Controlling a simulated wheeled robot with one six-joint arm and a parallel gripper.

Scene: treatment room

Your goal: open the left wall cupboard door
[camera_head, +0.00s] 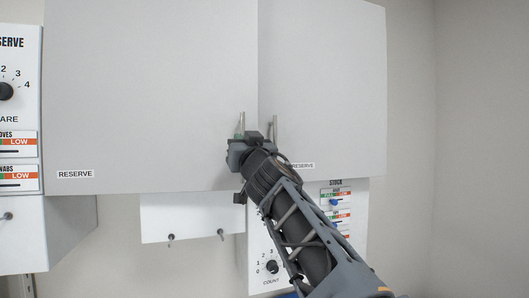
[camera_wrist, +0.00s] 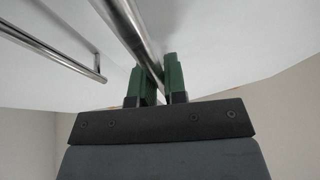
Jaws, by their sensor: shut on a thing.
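The left wall cupboard door (camera_head: 140,95) is a large pale panel with a RESERVE label at its lower left. It looks shut or nearly so; I see no clear gap at its right edge. Its upright metal handle (camera_head: 242,121) is near that edge, with the lower part hidden by my gripper (camera_head: 240,137). In the wrist view, the green fingers of my gripper (camera_wrist: 161,84) are shut on the round handle bar (camera_wrist: 128,27), one on each side of it.
The right cupboard door (camera_head: 330,75) has its own handle (camera_head: 275,128) close beside my gripper; this bar also shows in the wrist view (camera_wrist: 45,47). Below hang a small white panel with two knobs (camera_head: 190,218) and a COUNT dial unit (camera_head: 262,262). A dial panel (camera_head: 20,110) stands at left.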

